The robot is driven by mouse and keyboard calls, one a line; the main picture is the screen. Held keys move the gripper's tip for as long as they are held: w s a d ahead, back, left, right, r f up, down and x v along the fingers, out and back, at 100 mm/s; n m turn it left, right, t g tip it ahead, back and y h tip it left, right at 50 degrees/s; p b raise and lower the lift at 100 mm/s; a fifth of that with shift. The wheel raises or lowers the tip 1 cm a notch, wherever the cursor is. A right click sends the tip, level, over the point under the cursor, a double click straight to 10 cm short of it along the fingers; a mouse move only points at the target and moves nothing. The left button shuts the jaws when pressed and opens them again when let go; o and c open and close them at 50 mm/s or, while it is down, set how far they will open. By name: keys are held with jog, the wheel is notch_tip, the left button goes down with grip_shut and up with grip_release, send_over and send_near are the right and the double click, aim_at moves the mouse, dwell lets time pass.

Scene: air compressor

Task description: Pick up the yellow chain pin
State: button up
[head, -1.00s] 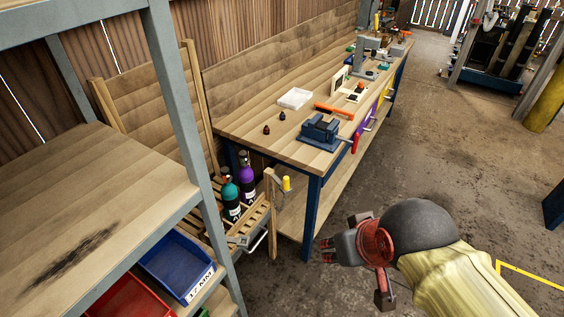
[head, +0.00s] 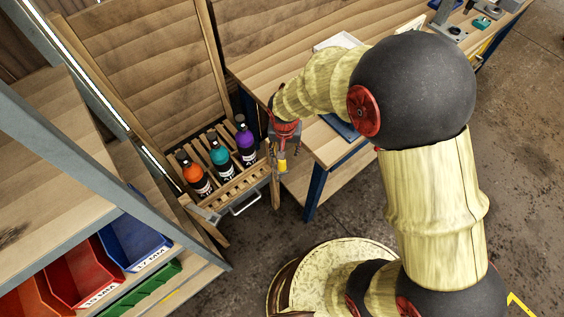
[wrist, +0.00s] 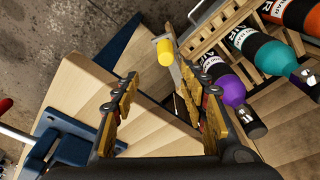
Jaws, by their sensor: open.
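The yellow chain pin (wrist: 165,51) shows in the wrist view as a small yellow cylinder at the side of the wooden rack. In the head view the yellow chain pin (head: 282,165) shows just below my gripper (head: 284,148). In the wrist view my gripper (wrist: 157,74) is open, with its two fingers spread. The pin lies just beyond the fingertips, between their lines, and nothing is held. The pin's lower part is hard to make out.
The wooden rack (head: 243,186) holds an orange bottle (head: 195,175), a teal bottle (head: 221,156) and a purple bottle (head: 245,141), close beside my gripper. The workbench (head: 330,146) stands to the right, with a blue vise (wrist: 72,148) on it.

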aim_at(282, 166)
jog(key=f, duration=0.3)
jog(key=f+b, duration=0.1)
jog(key=f, duration=0.2)
jog(key=a+f, duration=0.1)
jog(key=f, duration=0.1)
jog(key=shift+w+f, duration=0.4)
jog(key=shift+c, duration=1.1)
jog(key=shift+r, duration=0.1)
grip_shut()
